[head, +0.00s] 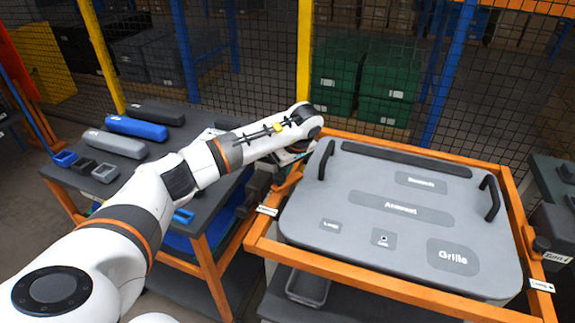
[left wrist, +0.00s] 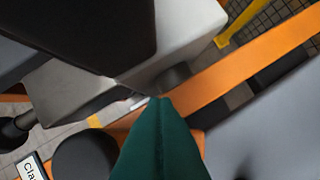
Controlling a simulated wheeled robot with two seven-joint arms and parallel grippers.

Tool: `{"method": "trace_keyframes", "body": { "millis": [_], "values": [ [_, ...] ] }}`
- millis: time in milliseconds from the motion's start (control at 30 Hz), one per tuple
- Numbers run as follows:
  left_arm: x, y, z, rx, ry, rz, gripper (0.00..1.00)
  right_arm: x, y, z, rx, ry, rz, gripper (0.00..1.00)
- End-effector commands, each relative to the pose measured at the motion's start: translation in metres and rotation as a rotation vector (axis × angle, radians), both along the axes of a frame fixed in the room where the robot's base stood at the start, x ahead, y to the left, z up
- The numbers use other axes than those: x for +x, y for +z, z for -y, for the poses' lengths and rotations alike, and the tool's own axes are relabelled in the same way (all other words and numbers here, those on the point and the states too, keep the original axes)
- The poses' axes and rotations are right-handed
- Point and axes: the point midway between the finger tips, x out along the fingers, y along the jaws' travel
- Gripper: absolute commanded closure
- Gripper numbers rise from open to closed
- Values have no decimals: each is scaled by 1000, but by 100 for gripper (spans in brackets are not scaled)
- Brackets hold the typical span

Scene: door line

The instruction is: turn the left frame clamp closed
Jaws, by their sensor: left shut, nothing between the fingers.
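The left frame clamp (head: 286,184) is on the left side of the orange frame, beside its small white label (head: 267,211). In the head view my left forearm and wrist reach over it and partly cover it. In the left wrist view a round black knob (left wrist: 85,158), apparently part of this clamp, shows at lower left beside the label (left wrist: 31,168). My left gripper (left wrist: 158,102) has green fingers pressed together, empty, pointing at the frame to the right of the knob. I cannot tell whether they touch anything. My right gripper is out of view.
The orange frame (head: 375,290) holds a grey panel (head: 340,195) with two black handles. The right clamp (head: 540,243) sits on its far side. A dark table (head: 75,175) with blue and grey parts stands left. A mesh fence (head: 270,60) runs behind.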

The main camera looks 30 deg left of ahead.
Motion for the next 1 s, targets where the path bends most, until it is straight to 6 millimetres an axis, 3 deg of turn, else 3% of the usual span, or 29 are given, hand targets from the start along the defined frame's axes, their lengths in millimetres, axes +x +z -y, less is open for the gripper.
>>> {"method": "trace_keyframes", "body": {
  "millis": [1000],
  "values": [
    [1, 0, 7, -1, -149, 2, 100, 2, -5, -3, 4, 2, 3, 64]
  ]
}}
